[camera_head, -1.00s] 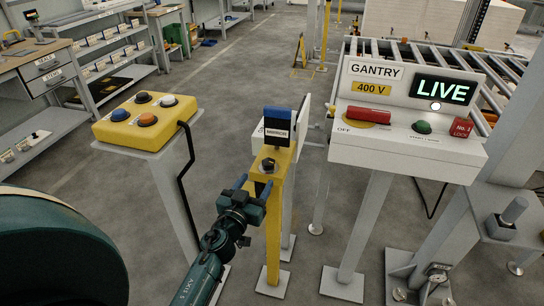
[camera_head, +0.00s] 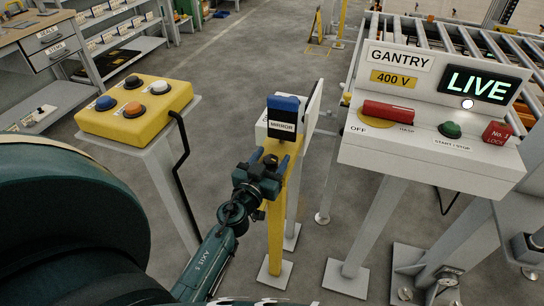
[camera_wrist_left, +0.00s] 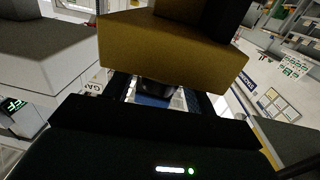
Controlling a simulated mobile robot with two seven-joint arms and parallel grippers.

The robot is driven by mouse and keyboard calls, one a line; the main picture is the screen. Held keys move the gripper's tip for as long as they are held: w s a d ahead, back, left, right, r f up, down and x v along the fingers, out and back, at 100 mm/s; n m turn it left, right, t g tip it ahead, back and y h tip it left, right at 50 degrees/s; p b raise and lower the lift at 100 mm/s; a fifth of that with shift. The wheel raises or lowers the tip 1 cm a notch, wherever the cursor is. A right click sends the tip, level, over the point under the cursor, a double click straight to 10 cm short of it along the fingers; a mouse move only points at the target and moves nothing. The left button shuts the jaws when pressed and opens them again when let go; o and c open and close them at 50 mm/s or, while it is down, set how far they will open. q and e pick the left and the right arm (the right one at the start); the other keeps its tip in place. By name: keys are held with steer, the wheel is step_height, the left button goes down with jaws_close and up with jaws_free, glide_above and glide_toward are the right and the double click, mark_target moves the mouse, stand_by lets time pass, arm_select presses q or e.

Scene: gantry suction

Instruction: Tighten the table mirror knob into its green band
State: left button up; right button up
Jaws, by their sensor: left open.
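The table mirror knob (camera_head: 270,159) is a small dark knob on top of the yellow post, in front of the blue-topped MIRROR sign (camera_head: 282,118). My left gripper (camera_head: 271,163) is open at the post's head, with a finger on either side of the knob. In the left wrist view the dark knob (camera_wrist_left: 158,88) sits below a yellow block, between the two dark fingers. I cannot tell whether the fingers touch it. The green band and the knob's pointer are not visible. My right gripper is not in view.
A yellow box with several coloured buttons (camera_head: 137,118) stands on a pedestal to the left. The white GANTRY console (camera_head: 430,159), with a red switch handle (camera_head: 388,111) and a LIVE display (camera_head: 481,84), stands to the right. Rollers run behind it. Grey floor lies between.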

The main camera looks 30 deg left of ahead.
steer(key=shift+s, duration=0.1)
arm_select(q)
steer(key=c, duration=1)
steer(key=shift+o, duration=0.2)
steer(key=shift+r+m+h+p, duration=0.15)
steer(key=shift+m+h+p, duration=0.85)
steer(key=shift+h, duration=0.7)
steer(key=m+h+p, duration=0.1)
steer(key=m+h, duration=0.1)
steer(key=shift+h, duration=0.3)
steer(key=shift+m+h, duration=0.5)
steer(key=shift+h, duration=0.4)
steer(key=shift+g, duration=0.3)
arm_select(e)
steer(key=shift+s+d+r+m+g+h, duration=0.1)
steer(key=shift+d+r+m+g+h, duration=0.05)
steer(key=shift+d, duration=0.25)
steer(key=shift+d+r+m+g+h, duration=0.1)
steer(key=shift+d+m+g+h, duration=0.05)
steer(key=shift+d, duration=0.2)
